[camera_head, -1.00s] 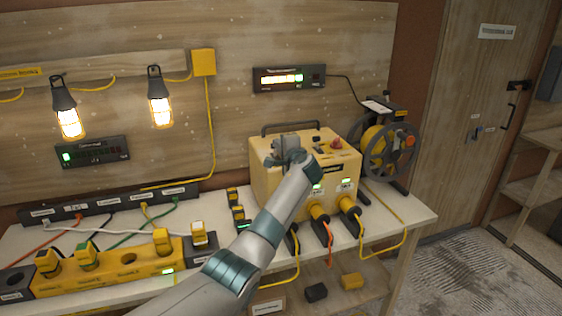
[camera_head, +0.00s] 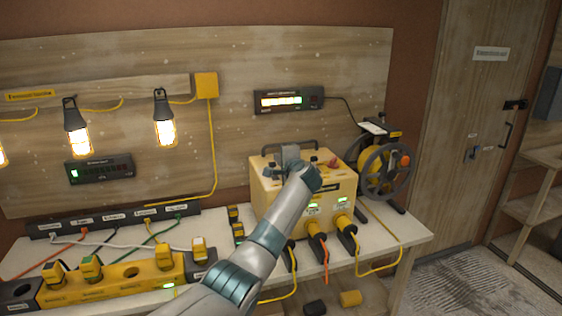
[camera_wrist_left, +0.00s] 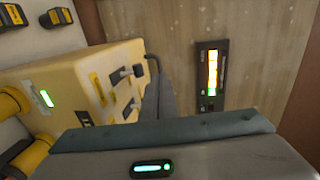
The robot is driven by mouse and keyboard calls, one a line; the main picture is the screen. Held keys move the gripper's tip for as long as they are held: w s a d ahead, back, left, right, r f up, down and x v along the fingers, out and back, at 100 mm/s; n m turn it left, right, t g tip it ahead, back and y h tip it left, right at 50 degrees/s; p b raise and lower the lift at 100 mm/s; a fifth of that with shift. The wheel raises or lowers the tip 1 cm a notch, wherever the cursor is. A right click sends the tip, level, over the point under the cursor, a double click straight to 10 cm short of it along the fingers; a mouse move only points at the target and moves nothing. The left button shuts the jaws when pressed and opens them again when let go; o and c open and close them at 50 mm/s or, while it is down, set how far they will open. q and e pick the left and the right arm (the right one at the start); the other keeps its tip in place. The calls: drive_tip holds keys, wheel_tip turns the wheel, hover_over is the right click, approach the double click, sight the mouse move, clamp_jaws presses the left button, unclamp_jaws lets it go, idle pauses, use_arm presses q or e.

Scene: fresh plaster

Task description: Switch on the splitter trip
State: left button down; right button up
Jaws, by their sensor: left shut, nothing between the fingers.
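The yellow splitter box (camera_head: 262,192) stands on the bench, with plugs in its front and green lights lit there. Its top carries switches with labels too small to read. A red knob (camera_head: 333,164) sits at the top's right. In the left wrist view the box (camera_wrist_left: 75,85) shows two dark switch levers, one farther (camera_wrist_left: 122,73) and one nearer (camera_wrist_left: 130,106). I cannot tell which is the trip. My left gripper (camera_head: 290,154) is over the box top, shut and empty; in the wrist view its fingers (camera_wrist_left: 157,97) are beside the levers. Contact cannot be told. My right gripper is not in view.
A lit meter (camera_head: 288,101) hangs on the wall behind. A cable reel (camera_head: 385,170) stands right of the box. A yellow power strip (camera_head: 110,287) with plugs lies at left. Work lamps (camera_head: 77,139) glow on the wall. Cables hang over the bench front.

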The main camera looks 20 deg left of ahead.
use_arm(q)
drive_tip(key=s+d+r+b, duration=0.3)
drive_tip(key=s+r, duration=0.2)
drive_tip(key=r, duration=0.2)
drive_tip(key=shift+d+r, duration=0.2)
idle(0.4)
drive_tip(key=shift+f, duration=0.1)
